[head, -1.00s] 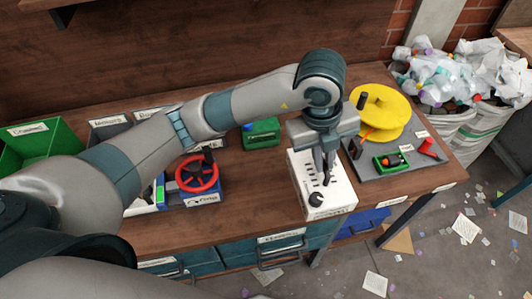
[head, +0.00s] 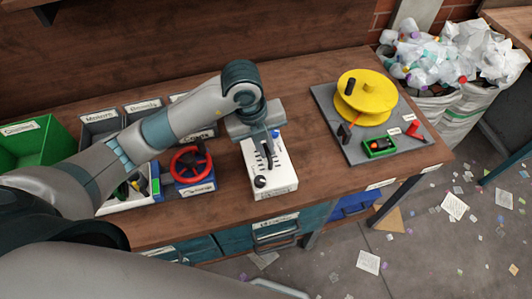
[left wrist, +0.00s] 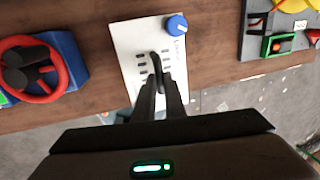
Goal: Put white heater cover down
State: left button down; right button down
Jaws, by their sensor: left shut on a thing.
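The white heater cover (head: 281,177) is a pale box with dark slots on top, a black knob at its near end and a blue knob at its far end. It also shows in the left wrist view (left wrist: 131,38). My left gripper (head: 267,160) comes from above and is shut on the cover at a dark upright part among the slots; the fingers (left wrist: 158,82) hide most of that part. The cover is over the bench near its front edge. I cannot tell whether its underside touches the wood. My right gripper is not in view.
Left of the cover is a blue box with a red wheel (head: 190,165). Labelled bins and a green crate (head: 30,145) stand further left. On the right, a grey board (head: 405,150) carries a yellow reel (head: 366,97). Bare wood (head: 315,160) lies between cover and board.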

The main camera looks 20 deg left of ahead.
aim_at(266, 161)
pick_arm(q)
jog(key=shift+f, duration=0.15)
notch_tip(266, 161, down, 3)
jog(key=shift+r+p, duration=0.2)
jog(key=shift+p, duration=0.55)
jog(key=shift+f, duration=0.55)
jog(key=shift+f, duration=0.15)
jog(key=c, duration=1.8)
grip_release()
